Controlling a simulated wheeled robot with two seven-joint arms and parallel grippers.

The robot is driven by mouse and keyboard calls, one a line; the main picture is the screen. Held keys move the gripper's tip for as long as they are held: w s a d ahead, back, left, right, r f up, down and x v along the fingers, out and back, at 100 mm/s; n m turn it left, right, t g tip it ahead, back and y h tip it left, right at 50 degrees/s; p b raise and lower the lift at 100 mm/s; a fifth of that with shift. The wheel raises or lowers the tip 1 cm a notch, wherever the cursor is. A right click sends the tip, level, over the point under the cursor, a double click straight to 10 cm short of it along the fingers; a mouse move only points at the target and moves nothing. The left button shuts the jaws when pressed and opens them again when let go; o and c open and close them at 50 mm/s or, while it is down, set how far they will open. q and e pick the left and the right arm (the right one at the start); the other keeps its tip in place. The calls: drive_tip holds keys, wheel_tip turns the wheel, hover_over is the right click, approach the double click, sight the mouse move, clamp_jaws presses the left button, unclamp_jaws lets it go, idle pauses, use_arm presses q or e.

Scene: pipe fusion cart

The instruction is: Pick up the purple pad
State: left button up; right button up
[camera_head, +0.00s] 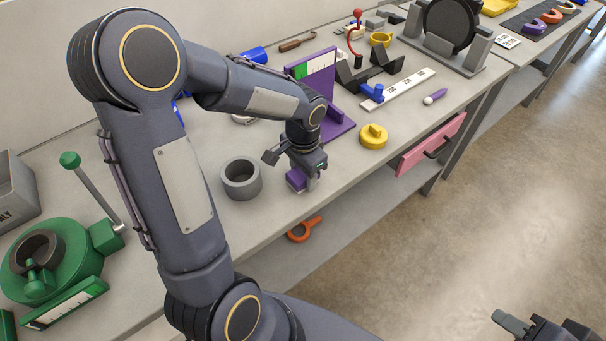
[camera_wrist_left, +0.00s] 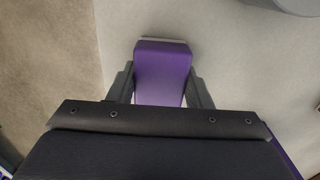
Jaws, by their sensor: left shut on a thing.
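The purple pad (camera_head: 296,180) is a small block near the front edge of the bench, beside the grey ring. My left gripper (camera_head: 306,181) is over it with its fingers pointing down, shut on the pad. In the left wrist view the pad (camera_wrist_left: 162,72) sits between the two fingers (camera_wrist_left: 160,88), with a pale edge showing at its far end. I cannot tell whether the pad touches the bench. My right gripper (camera_head: 520,328) shows only in part at the bottom right, over the floor; its fingertips are not clear.
A grey ring (camera_head: 240,188) stands just left of my left gripper. A purple upright stand (camera_head: 318,75) is behind it, and a yellow knobbed disc (camera_head: 373,142) lies to the right. A green clamp device (camera_head: 50,262) is at the far left.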

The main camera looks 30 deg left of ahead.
use_arm(q)
drive_tip(key=shift+r, duration=0.1)
drive_tip(key=shift+r, duration=0.2)
drive_tip(key=r, duration=0.3)
drive_tip(key=shift+w+d+r, duration=0.1)
drive_tip(key=shift+d+r, duration=0.05)
drive_tip(key=shift+d, duration=0.25)
drive_tip(key=d+r+b, duration=0.1)
drive_tip(key=d+r, duration=0.8)
drive_tip(key=d, duration=0.4)
drive_tip(key=shift+s+d+b, duration=0.15)
drive_tip(key=shift+s+b, duration=0.15)
drive_tip(key=shift+b, duration=0.05)
